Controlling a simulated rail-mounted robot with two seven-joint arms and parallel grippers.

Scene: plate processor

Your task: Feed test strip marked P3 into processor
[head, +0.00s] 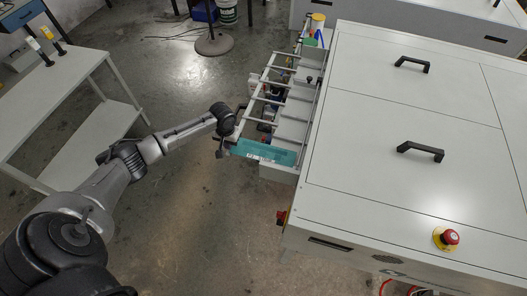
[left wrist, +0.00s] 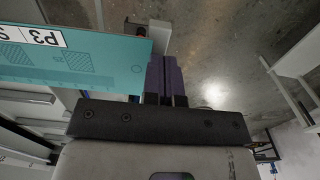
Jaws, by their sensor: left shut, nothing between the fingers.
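The teal test strip (head: 265,153) lies at the near end of the processor's feed tray, reaching towards the machine body. In the left wrist view the strip (left wrist: 110,66) shows a white label reading P3, upside down. My left gripper (head: 222,150) is at the strip's outer left end. In the left wrist view its dark purple fingers (left wrist: 165,66) are closed together beside the strip's end, with nothing between them. I cannot tell whether they touch the strip. The processor (head: 365,180) is a large light-grey box with black handles. My right gripper is out of view.
The feed tray's rail frame (head: 260,90) sticks out from the processor's left side, with bars across it. A red emergency stop button (head: 450,237) sits on the lid's near corner. A grey table (head: 55,90) stands at left. Open floor lies between.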

